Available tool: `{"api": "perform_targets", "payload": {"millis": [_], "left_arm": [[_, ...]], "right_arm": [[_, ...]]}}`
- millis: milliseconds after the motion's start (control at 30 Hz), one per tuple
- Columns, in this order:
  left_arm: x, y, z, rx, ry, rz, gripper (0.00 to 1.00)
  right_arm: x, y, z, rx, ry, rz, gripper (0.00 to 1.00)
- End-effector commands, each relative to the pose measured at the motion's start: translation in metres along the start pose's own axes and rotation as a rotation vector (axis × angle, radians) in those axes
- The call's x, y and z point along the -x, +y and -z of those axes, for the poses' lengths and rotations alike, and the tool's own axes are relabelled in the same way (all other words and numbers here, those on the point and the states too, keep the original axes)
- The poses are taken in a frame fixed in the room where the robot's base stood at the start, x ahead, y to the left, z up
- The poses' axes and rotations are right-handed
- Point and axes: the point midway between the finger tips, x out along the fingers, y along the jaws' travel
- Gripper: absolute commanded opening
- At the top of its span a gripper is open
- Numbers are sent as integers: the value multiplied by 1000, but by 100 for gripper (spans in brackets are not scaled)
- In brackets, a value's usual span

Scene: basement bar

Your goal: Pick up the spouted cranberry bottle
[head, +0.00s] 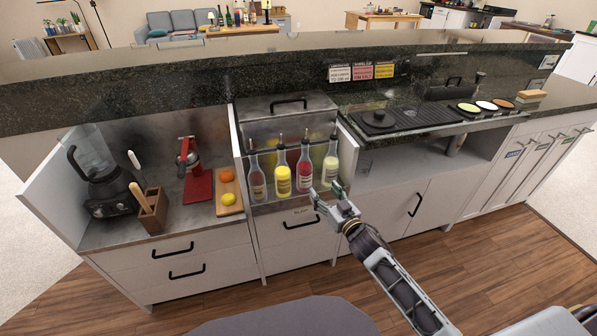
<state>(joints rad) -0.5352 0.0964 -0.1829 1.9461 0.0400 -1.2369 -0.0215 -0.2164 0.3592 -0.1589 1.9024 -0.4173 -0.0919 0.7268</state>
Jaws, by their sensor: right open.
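Several spouted bottles stand in a row in the speed rail at the middle of the bar. The bottle with red contents (305,166) is third from the left, and I take it as the cranberry one; its label is too small to read. My right gripper (327,191) comes in from the lower right. It is open and empty, with its fingertips just in front of the rail, near the red bottle and the pale yellow bottle (331,165). I cannot tell the exact gap to them. My left gripper is not in view.
A yellow bottle (282,177) and a clear-looking bottle with a reddish label (257,180) stand left of the red one. A steel ice bin (289,118) is behind. A board with fruit (229,201) lies to the left. The shelf at right (400,171) is bare.

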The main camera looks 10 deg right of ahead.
Motion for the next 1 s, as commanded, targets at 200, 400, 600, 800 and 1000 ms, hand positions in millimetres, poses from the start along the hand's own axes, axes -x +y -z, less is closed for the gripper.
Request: {"api": "perform_targets", "payload": {"millis": [200,400,600,800,1000], "left_arm": [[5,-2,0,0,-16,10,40],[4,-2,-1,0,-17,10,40],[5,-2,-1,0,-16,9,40],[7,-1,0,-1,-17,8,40],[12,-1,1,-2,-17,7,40]], "right_arm": [[-5,2,14,10,22,10,64],[-5,2,13,10,23,11,64],[-6,2,14,9,23,11,64],[-15,2,14,9,25,11,64],[-30,2,14,10,25,11,64]]}}
